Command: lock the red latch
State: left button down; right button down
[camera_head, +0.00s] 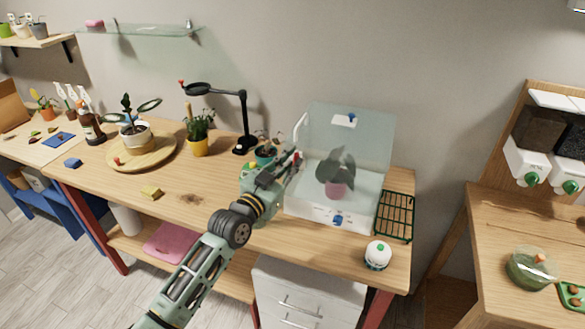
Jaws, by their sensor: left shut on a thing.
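A clear plant case (313,208) with a white base stands on the wooden bench. Its clear lid (372,135) appears raised at the back, with a blue fitting (350,118) near the top edge. Another blue fitting (338,219) is on the case front. A small red part, apparently the red latch (297,156), shows at the case's left side. My left gripper (295,162) reaches there and is shut on it, its fingers hiding most of it. A dark-leaved plant in a pink pot (336,189) stands inside the case. My right gripper is not in view.
A small potted plant (266,154) sits close behind my gripper. A black lamp (243,115) and yellow pot (199,146) stand farther left.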

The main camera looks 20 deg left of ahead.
pick_arm(q)
jog(key=n, duration=0.2)
jog(key=shift+a+f+n+t+b, duration=0.1)
jog(key=shift+a+n+t+b, duration=0.05)
jog(key=shift+n+t+b, duration=0.2)
jog(key=c, duration=1.8)
grip_release()
jog(key=shift+s, duration=0.1)
jog(key=v, duration=1.2)
